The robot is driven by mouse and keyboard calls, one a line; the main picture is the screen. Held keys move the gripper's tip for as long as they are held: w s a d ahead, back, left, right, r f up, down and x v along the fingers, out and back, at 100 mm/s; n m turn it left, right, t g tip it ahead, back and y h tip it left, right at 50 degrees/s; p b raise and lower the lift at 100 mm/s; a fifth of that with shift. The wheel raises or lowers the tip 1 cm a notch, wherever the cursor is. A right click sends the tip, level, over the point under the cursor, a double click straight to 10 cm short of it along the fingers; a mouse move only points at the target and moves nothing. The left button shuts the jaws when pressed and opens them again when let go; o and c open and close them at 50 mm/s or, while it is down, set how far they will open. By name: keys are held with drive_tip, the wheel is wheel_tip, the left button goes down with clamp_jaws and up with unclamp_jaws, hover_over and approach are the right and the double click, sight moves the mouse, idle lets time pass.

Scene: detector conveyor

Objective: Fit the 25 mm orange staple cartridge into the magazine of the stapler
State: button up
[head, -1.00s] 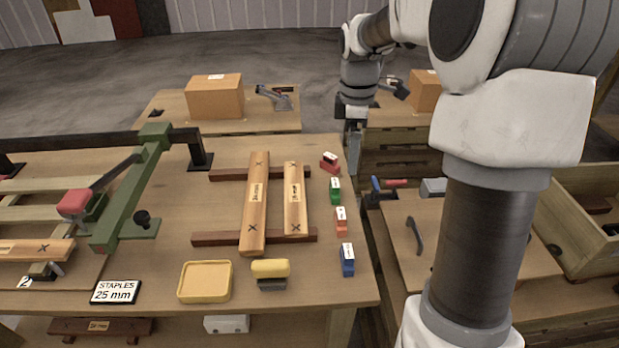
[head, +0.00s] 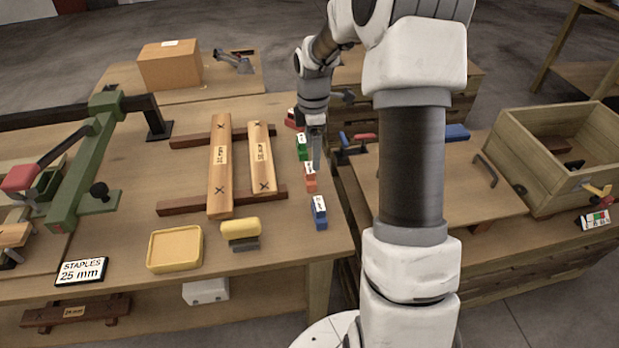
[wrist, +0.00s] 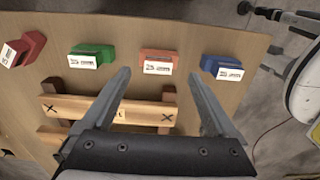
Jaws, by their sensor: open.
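The orange cartridge (head: 310,181) with a white label stands on the table near its right edge, in a row between the green cartridge (head: 301,148) and the blue one (head: 319,213). My gripper (head: 317,163) is open and empty, just behind or above it in the head view. In the wrist view the orange cartridge (wrist: 159,62) shows between and beyond the open fingertips (wrist: 160,78), apart from them. A green press-like frame with a red-ended lever (head: 85,165) stands at left. It may be the stapler; I cannot make out its magazine.
A red cartridge (wrist: 24,48) ends the row. Two labelled boards (head: 220,165) lie on dark strips left of the row. A yellow tray (head: 174,249), a yellow-topped block (head: 240,233) and a "STAPLES 25 mm" sign (head: 82,271) are at the front. A wooden crate (head: 560,150) is right.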

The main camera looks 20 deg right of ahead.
sight(310, 167)
drive_tip(key=f, duration=0.3)
drive_tip(key=f+b, duration=0.1)
drive_tip(key=f, duration=0.1)
drive_tip(key=shift+w+a+f, duration=0.2)
drive_tip(key=shift+a+f, duration=0.1)
drive_tip(key=c, duration=1.4)
clamp_jaws()
drive_tip(key=shift+r, duration=0.2)
